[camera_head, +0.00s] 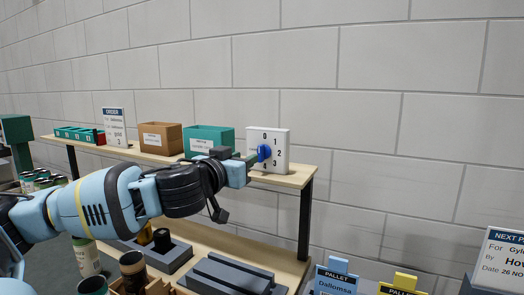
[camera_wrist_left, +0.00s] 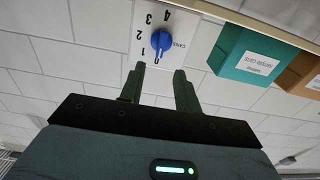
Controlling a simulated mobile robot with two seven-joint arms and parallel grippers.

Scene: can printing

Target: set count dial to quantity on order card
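The count dial is a blue knob (camera_head: 264,152) on a white panel (camera_head: 282,138) marked 0 to 4, standing on the wooden shelf. My left gripper (camera_head: 250,158) is at the panel's left side, close to the knob. In the left wrist view the left gripper (camera_wrist_left: 160,72) is open, its two dark green fingers apart. The blue knob (camera_wrist_left: 160,40) lies just beyond and between the fingertips, and its pale mark appears to point toward 0. The white order card (camera_head: 114,127) stands on the shelf at left; its small text is hard to read. My right gripper is out of view.
A teal box (camera_head: 208,138) and a brown box (camera_head: 160,136) stand on the shelf left of the panel. Grey machine parts (camera_head: 232,275) sit on the lower level. Pallet signs (camera_head: 336,280) stand at lower right. The shelf's right end (camera_head: 300,178) is clear.

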